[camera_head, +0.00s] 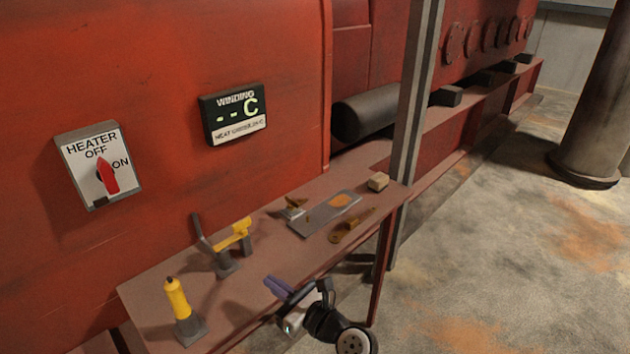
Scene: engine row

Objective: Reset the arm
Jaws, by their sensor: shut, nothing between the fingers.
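My gripper (278,288) shows low in the middle of the head view, at the front edge of the red-brown bench (262,259). Its fingers are shut and hold nothing. The black end of my arm (325,320) is folded in beside it, near the bottom of the picture. The fingers appear apart from the tools on the bench. Most of my arm is out of view.
A heater switch (105,176) with a red knob and a winding display (234,113) reading "--C" are on the red wall. A yellow-handled tool (178,300), a yellow lever tool (233,240) and a grey plate (322,214) are on the bench.

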